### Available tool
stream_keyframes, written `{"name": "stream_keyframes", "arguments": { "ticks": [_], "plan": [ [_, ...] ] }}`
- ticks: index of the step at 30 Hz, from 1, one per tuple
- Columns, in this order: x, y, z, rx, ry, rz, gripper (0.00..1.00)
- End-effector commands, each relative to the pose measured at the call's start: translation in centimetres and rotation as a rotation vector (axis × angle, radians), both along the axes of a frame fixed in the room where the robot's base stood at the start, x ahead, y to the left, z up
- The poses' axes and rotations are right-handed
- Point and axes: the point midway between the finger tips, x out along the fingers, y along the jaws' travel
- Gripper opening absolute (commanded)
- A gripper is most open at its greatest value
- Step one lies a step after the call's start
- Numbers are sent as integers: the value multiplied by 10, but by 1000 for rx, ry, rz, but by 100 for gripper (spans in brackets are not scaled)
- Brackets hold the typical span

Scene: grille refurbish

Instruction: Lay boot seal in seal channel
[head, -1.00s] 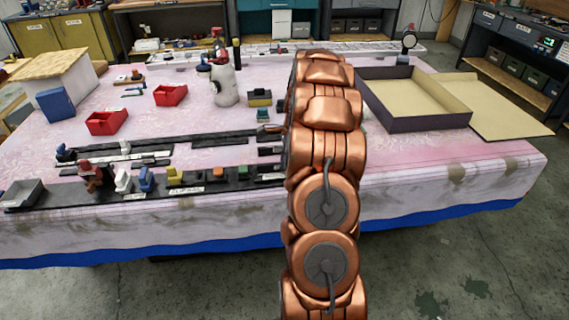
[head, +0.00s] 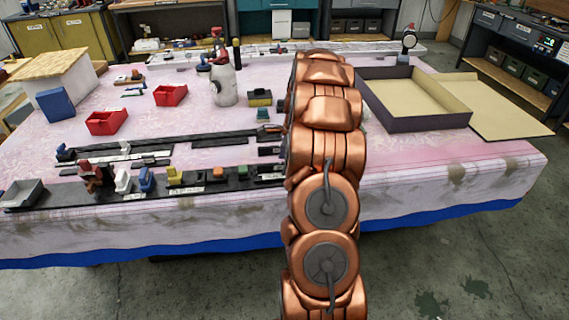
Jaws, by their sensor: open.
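My copper-coloured arm rises through the middle of the head view, and my gripper does not show; the arm's own links block the view there. I cannot pick out the boot seal. I cannot tell for sure which part is the seal channel. A long dark rack (head: 215,187) with several small coloured parts lies along the table's front edge, left of my arm. A shorter dark strip (head: 215,139) lies behind it. The right ends of both come close to my arm in the picture.
Two red bins (head: 107,122) and a white spray bottle (head: 224,84) stand on the pink-covered table (head: 320,185). A large open box (head: 415,105) is right of my arm. The front right of the table is clear.

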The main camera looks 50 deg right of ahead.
Motion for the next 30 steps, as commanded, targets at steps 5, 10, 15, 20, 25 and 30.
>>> {"name": "stream_keyframes", "arguments": {
  "ticks": [5, 10, 15, 20, 25, 30],
  "plan": [
    [0, 0, 0, 0, 0, 0, 74],
    [0, -1, 5, 0, 0, 0, 74],
    [-1, -2, 12, -1, -1, 0, 74],
    [-2, -3, 20, -1, -1, 0, 74],
    [-3, -5, 28, -1, -2, 0, 74],
    [-4, -6, 36, 0, 0, 0, 74]
  ]
}}
